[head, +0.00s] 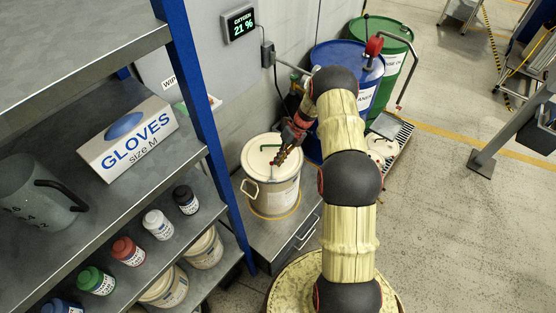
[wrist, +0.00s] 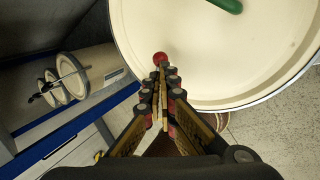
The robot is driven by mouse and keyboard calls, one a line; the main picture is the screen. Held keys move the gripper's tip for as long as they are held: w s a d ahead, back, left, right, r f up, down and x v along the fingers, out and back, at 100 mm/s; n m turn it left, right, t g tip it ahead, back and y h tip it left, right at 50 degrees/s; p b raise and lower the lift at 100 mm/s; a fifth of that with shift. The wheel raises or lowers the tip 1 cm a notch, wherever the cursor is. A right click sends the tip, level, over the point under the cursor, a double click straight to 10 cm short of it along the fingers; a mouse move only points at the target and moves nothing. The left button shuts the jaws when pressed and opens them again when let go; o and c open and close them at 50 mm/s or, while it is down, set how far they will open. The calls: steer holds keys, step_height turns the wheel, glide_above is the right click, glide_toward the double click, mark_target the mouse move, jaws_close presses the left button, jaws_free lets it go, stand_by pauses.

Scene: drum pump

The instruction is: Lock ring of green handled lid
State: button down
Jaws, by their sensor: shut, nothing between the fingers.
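A cream pail (head: 272,190) stands on a low grey cabinet, with a round cream lid (head: 254,150) on top. The lid has a green handle (head: 271,146), partly seen at the top of the wrist view (wrist: 228,4). A small red knob (wrist: 160,58) sits at the lid's rim. The rim (wrist: 122,45) shows as a thin dark edge; I cannot make out whether the ring is locked. My gripper (wrist: 162,70) is shut and empty, its fingertips right at the red knob, touching or nearly so. In the head view my gripper (head: 275,162) is over the lid's right part.
A shelf with a gloves box (head: 127,138), a grey jug (head: 38,195) and several small jars stands at left. Blue (head: 350,75) and green (head: 390,52) drums stand behind my arm. A wall oxygen display (head: 239,24) reads 21 %. Open floor lies at right.

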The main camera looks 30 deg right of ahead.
steer(key=shift+s, duration=0.1)
steer(key=shift+s+a+r+p, duration=0.2)
steer(key=shift+s+a+p, duration=0.2)
steer(key=shift+s+p, duration=0.15)
steer(key=shift+s+r, duration=0.1)
steer(key=shift+s, duration=0.05)
steer(key=d+p+v, duration=0.1)
steer(key=v, duration=1.1)
steer(key=shift+s+d, duration=0.15)
steer(key=shift+d, duration=0.15)
